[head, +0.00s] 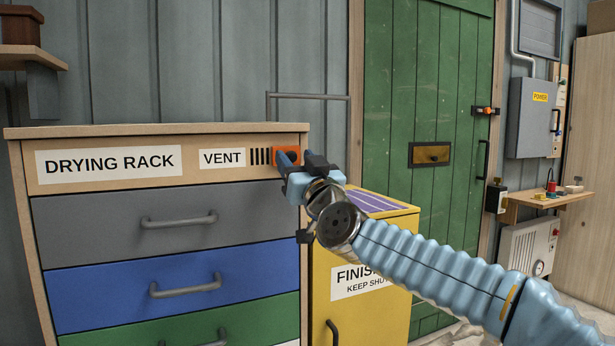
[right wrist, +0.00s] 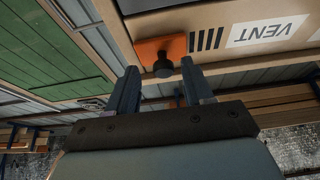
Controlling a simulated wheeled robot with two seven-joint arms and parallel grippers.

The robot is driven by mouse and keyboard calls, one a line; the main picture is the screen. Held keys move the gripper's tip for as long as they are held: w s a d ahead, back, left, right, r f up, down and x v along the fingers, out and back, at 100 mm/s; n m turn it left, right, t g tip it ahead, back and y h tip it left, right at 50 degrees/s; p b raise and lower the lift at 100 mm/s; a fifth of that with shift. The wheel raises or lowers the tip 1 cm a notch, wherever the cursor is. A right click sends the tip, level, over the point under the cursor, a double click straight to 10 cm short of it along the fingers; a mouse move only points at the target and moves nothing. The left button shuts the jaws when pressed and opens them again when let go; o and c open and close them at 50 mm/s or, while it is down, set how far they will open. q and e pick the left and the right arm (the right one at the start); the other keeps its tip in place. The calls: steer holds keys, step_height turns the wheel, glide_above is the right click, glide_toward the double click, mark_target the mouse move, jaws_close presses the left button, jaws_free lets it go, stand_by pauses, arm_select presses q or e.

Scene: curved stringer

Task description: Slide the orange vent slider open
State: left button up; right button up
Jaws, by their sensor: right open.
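The orange vent slider (head: 289,150) sits at the right end of the dark vent slots (head: 260,156), on the drying rack's top panel. In the right wrist view it is an orange plate (right wrist: 160,49) with a dark knob (right wrist: 163,66) standing out from it. My right gripper (head: 288,158) is at the slider in the head view and partly covers it. In the right wrist view the open fingers (right wrist: 158,80) lie on either side below the knob, with nothing visible gripped. I cannot tell whether they touch it. My left gripper is out of view.
The drying rack (head: 22,170) has grey, blue and green drawers with handles below the panel. A yellow cabinet (head: 375,310) stands to its right, under my right arm. A green door (head: 430,95) and a grey power box (head: 532,118) are farther right.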

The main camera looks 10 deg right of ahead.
steer(key=b+v, duration=0.3)
steer(key=v, duration=1)
steer(key=shift+b, duration=0.3)
steer(key=w+a+f+m+g+h, duration=0.1)
steer(key=w+f+g, duration=0.3)
steer(key=f, duration=1.1)
steer(key=w+f+g+h, duration=0.15)
steer(key=w+f, duration=0.45)
steer(key=f, duration=0.9)
steer(key=s+d+f+m+g, duration=0.1)
steer(key=s+f+g, duration=0.15)
steer(key=f, duration=0.85)
steer(key=s+f+g, duration=0.1)
steer(key=f+g, duration=0.2)
steer(key=f, duration=0.7)
steer(key=s+d+f+m+g, duration=0.3)
steer(key=s+f+g, duration=0.6)
steer(key=s+f, duration=1.7)
steer(key=shift+s+f+g+p, duration=0.15)
steer(key=shift+s+g+p, duration=0.15)
steer(key=shift+s+p, duration=0.2)
